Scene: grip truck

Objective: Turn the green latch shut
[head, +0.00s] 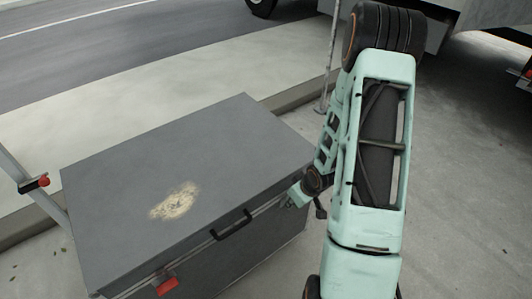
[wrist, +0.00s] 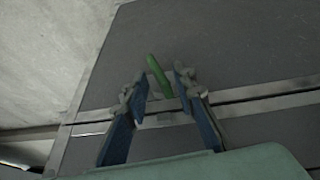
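The green latch (wrist: 158,76) shows in the wrist view as a short bar tilted up and left, on the front of the grey case (head: 130,180) by its metal seam. I cannot make it out in the head view, where my gripper is at that corner. My gripper (wrist: 161,82) is open, its two blue fingers with grey tips on either side of the latch. A gap shows between each fingertip and the bar; I cannot tell the depth between them. In the head view my gripper (head: 292,198) is at the case's right front corner.
A black handle (head: 231,226) is at the middle of the case's front edge, and a red latch (head: 167,286) sits at its left. A post with a red knob (head: 43,181) stands left of the case. A truck is behind; pavement at right is clear.

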